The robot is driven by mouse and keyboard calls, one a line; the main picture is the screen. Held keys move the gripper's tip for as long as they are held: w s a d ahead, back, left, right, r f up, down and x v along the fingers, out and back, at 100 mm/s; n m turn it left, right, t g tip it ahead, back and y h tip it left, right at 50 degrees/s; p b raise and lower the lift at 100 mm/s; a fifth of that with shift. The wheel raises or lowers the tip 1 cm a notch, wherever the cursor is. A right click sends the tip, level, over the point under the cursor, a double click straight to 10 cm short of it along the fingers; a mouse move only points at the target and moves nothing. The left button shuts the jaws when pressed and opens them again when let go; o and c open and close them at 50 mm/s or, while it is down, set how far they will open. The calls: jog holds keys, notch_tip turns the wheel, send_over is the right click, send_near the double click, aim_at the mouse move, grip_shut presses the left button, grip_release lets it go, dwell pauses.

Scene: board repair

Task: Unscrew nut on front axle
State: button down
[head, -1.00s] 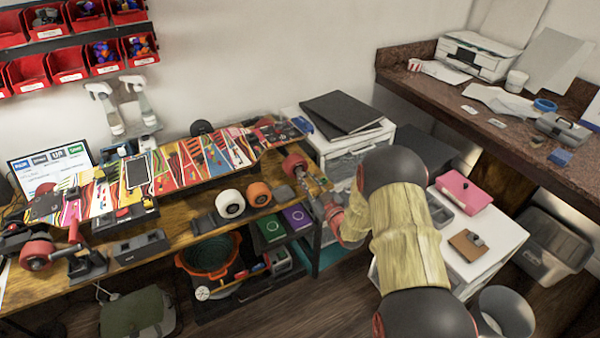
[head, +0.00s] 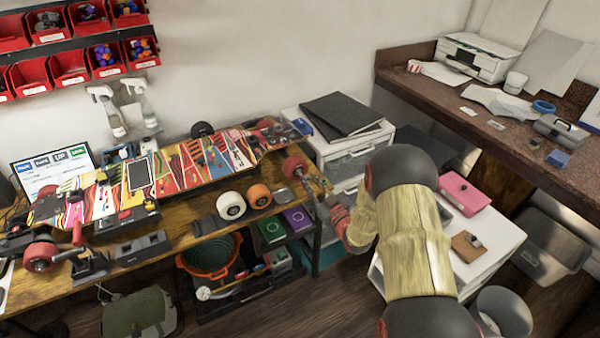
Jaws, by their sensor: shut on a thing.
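A skateboard deck (head: 196,169) with colourful graphics lies on the wooden workbench. A red wheel (head: 294,167) shows at its right end, where an axle would be. My gripper (head: 311,189) is just to the right of and below this red wheel, at the bench's right end. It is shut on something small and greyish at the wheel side. I cannot make out whether that is the nut or a tool. The nut itself is too small or hidden to see.
A white loose wheel (head: 231,206) and an orange one (head: 259,196) stand on the bench front. A white drawer unit (head: 352,147) with black folders is behind my gripper. A white cabinet (head: 492,262) with a pink box (head: 465,194) stands right of my arm.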

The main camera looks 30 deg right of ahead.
jog(key=s+r+p, duration=0.3)
jog(key=s+r, duration=0.1)
jog(key=r, duration=0.1)
dwell(0.5)
jog(key=shift+s+f, duration=0.1)
dwell(0.3)
